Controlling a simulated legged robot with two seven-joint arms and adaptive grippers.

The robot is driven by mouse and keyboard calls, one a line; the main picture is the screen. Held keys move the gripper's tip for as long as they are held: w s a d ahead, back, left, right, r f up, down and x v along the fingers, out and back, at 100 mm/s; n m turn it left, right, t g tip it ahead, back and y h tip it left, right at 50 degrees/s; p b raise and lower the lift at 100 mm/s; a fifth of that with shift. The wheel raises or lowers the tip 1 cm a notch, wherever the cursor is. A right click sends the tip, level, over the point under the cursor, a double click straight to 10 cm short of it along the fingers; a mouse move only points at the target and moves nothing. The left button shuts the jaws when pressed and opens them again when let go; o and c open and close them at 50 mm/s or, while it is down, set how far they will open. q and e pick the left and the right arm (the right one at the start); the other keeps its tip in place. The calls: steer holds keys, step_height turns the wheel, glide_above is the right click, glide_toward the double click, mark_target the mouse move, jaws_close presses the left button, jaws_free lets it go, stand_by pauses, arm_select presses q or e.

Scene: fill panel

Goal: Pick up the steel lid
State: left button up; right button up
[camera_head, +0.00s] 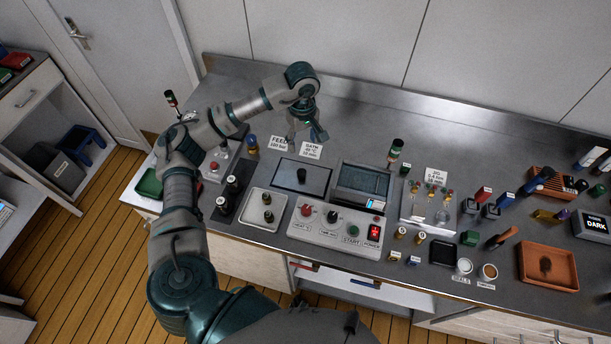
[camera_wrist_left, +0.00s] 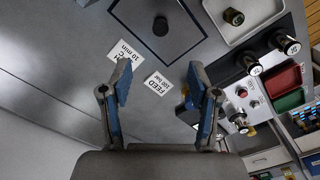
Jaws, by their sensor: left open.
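The steel lid (camera_head: 288,173) is a flat grey rectangular plate with a dark rim and a black knob (camera_head: 301,174) in its middle. It lies on the bench left of a heated bath-like box (camera_head: 362,184). In the left wrist view the lid (camera_wrist_left: 138,14) is at the top, partly cut off, with its knob (camera_wrist_left: 160,26) showing whole. My left gripper (camera_head: 306,134) is above the bench behind the lid, apart from it. In the left wrist view the gripper (camera_wrist_left: 160,82) is open and empty, fingers spread. My right gripper is not in view.
A control panel (camera_head: 334,231) with knobs stands in front of the lid. A light tray (camera_head: 261,222) with dark-topped items is at its front left. FEED (camera_head: 279,142) and BATH (camera_head: 311,150) cards lie behind it. Bottles and small tools crowd the right side. The back strip is mostly clear.

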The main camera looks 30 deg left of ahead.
arm_select(q)
steer(key=f, duration=0.1)
steer(key=p, duration=0.2)
glide_above(301, 171)
steer(key=f, duration=1.1)
steer(key=shift+s+d, duration=0.15)
steer(key=shift+d, duration=0.1)
steer(key=shift+f, duration=0.65)
step_height(301, 171, down, 4)
steer(key=shift+r+p, duration=0.15)
steer(key=shift+p, duration=0.4)
steer(key=shift+a+f, duration=0.1)
steer(key=shift+f, duration=0.25)
jaws_close()
